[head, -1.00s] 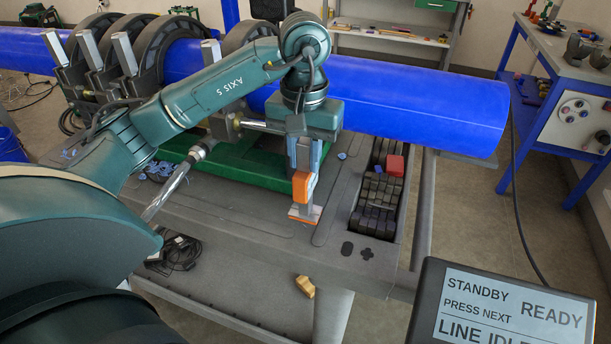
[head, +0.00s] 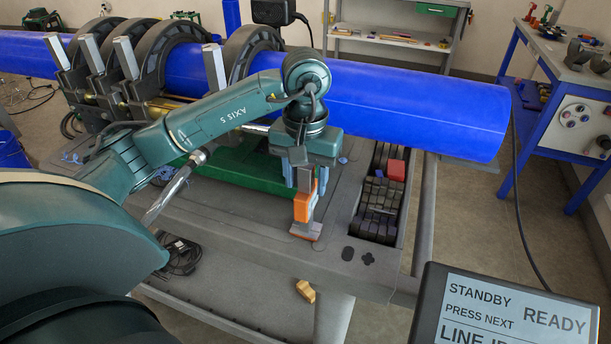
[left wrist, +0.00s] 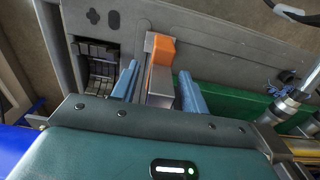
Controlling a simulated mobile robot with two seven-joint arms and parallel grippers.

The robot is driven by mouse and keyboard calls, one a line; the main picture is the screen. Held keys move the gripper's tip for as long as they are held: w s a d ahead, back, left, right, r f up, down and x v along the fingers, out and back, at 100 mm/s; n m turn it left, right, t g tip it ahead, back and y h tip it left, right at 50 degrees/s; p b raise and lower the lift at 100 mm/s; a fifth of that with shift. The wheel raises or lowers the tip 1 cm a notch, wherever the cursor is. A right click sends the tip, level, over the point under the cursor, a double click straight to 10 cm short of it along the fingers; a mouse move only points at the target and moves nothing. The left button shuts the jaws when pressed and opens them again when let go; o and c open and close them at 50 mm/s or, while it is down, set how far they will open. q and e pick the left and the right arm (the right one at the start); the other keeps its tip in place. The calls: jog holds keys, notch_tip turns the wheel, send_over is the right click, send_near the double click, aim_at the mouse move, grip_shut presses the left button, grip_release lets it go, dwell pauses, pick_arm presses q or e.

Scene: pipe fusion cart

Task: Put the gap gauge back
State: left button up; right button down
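The gap gauge (head: 304,208) has an orange body and a flat grey and orange foot. It stands about upright on the grey cart deck (head: 262,228), left of the bin of dark blocks. I cannot tell how its foot sits in the deck. My left gripper (head: 306,186) is above it with its blue fingers spread on either side of the gauge's top. In the left wrist view the gauge (left wrist: 160,50) lies between the fingers (left wrist: 159,70), with a gap visible on each side. My right gripper is not in view.
A large blue pipe (head: 410,105) in dark clamp rings (head: 170,50) runs behind my left gripper. A bin of dark blocks (head: 377,208) with a red block (head: 396,170) is right of the gauge. A yellow piece (head: 305,291) lies lower. A display (head: 515,310) is front right.

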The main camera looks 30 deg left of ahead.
pick_arm(q)
jog(key=shift+r, duration=0.55)
notch_tip(320, 180, up, 10)
jog(key=shift+r+p, duration=0.2)
jog(key=shift+p, duration=0.65)
jog(key=shift+r, duration=0.4)
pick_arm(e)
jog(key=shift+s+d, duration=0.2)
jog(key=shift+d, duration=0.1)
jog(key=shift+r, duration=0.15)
